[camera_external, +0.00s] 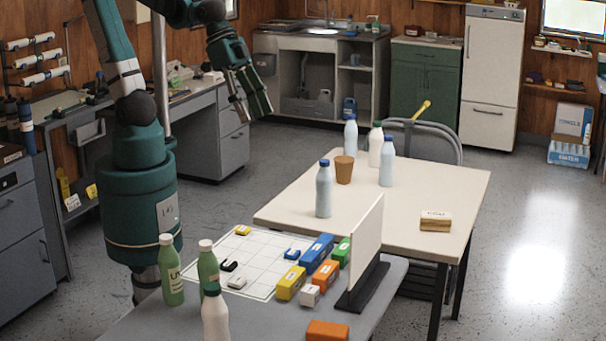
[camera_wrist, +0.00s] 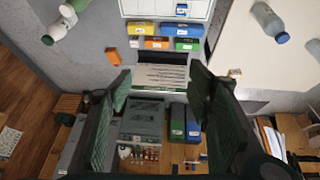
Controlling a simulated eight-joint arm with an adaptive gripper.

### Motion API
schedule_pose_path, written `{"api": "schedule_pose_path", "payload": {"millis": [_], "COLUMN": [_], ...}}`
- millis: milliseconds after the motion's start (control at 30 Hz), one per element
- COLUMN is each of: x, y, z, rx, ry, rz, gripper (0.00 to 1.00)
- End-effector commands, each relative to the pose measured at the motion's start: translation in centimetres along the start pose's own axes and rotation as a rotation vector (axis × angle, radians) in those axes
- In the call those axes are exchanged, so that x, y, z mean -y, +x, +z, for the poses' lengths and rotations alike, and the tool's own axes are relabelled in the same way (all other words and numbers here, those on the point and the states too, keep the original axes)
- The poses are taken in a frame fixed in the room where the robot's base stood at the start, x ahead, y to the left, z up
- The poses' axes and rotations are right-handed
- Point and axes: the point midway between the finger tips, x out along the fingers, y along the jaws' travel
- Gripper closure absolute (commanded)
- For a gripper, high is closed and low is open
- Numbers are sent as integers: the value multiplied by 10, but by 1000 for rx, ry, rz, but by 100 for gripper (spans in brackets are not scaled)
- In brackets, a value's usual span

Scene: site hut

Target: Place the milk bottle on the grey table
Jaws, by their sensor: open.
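A white bottle with a green cap (camera_external: 375,148) stands upright on the cream table (camera_external: 455,180), among pale blue bottles with blue caps. Another white green-capped bottle (camera_external: 215,318) stands on the grey table (camera_external: 150,325) at the front; it also shows at the wrist view's upper left (camera_wrist: 62,27). No milk label is readable on either. My gripper (camera_external: 252,108) is open and empty, raised in the air left of the cream table and apart from all bottles. Its spread fingers show in the wrist view (camera_wrist: 160,88).
Two green bottles (camera_external: 171,270) (camera_external: 207,262), a white grid sheet (camera_external: 255,262), coloured boxes (camera_external: 318,250) and an upright white panel (camera_external: 362,250) occupy the grey table. Pale blue bottles (camera_external: 324,190) (camera_external: 386,162), a brown cup (camera_external: 344,170) and a small box (camera_external: 435,221) stand on the cream table.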

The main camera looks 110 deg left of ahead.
Motion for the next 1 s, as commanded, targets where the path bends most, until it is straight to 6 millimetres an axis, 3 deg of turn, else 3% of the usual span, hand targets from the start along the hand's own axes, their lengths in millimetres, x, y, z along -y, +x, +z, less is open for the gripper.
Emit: {"api": "schedule_pose_path", "payload": {"millis": [500,700,1000], "x": [65,76,79], "y": [-23,-25,-26], "z": [63,77,79], "rx": [-116,-141,-148], "ry": [15,21,24], "rz": [-54,-68,-72], "gripper": [49,49,49]}}
